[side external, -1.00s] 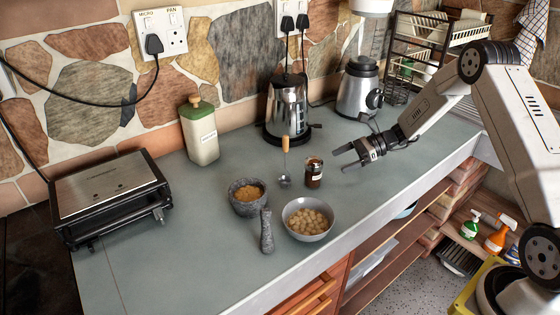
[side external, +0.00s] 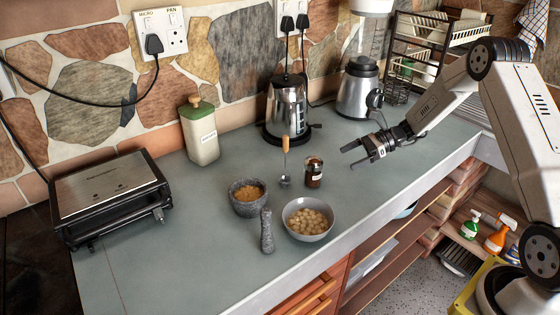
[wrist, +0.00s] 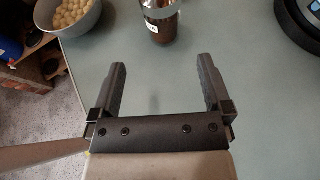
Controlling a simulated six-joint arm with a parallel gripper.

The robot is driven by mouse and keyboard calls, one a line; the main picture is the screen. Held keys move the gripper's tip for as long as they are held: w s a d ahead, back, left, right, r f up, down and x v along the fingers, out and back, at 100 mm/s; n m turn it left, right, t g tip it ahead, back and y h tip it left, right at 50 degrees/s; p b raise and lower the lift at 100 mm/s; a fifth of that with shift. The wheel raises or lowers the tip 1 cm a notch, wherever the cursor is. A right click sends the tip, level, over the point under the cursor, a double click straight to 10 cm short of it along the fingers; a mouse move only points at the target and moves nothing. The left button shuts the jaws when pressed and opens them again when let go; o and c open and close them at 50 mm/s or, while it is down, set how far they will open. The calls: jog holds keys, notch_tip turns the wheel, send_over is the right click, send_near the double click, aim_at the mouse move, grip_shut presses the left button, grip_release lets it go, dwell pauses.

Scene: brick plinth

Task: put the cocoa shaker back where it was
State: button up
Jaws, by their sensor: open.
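The cocoa shaker (side external: 313,173) is a small dark brown jar with a shiny metal top and a pale label. It stands upright on the grey-green counter, right of the ladle with the wooden handle (side external: 285,158). In the wrist view the shaker (wrist: 160,24) is at the top, beyond the fingertips and roughly between their lines. My gripper (side external: 347,158) is open and empty, right of the shaker and apart from it. In the wrist view both fingers (wrist: 162,72) are spread with bare counter between them.
Counter around my gripper is clear.

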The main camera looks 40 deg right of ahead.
jog(key=s+a+n+g, duration=0.1)
jog(key=s+a+n+g+h, duration=0.1)
jog(key=a, duration=0.1)
jog(key=s+a+n+g, duration=0.1)
jog(key=a, duration=0.1)
jog(key=shift+s+a+r+n+h, duration=0.1)
jog(key=shift+s+r+n+h, duration=0.1)
jog(key=shift+r+n+h, duration=0.15)
jog(key=s+a+r+n+h, duration=0.1)
jog(key=s+a+n+h, duration=0.3)
jog(key=s+n, duration=0.4)
jog(key=s+a+r+n+h, duration=0.2)
jog(key=s+a+n+h, duration=0.2)
jog(key=n, duration=0.7)
jog(key=shift+s+a+r+h, duration=0.15)
jog(key=shift+s+r+h, duration=0.15)
jog(key=shift+s+h, duration=1.25)
jog(key=shift+s+n+y, duration=0.25)
jog(key=shift+s+y, duration=0.2)
jog(key=shift+y, duration=0.05)
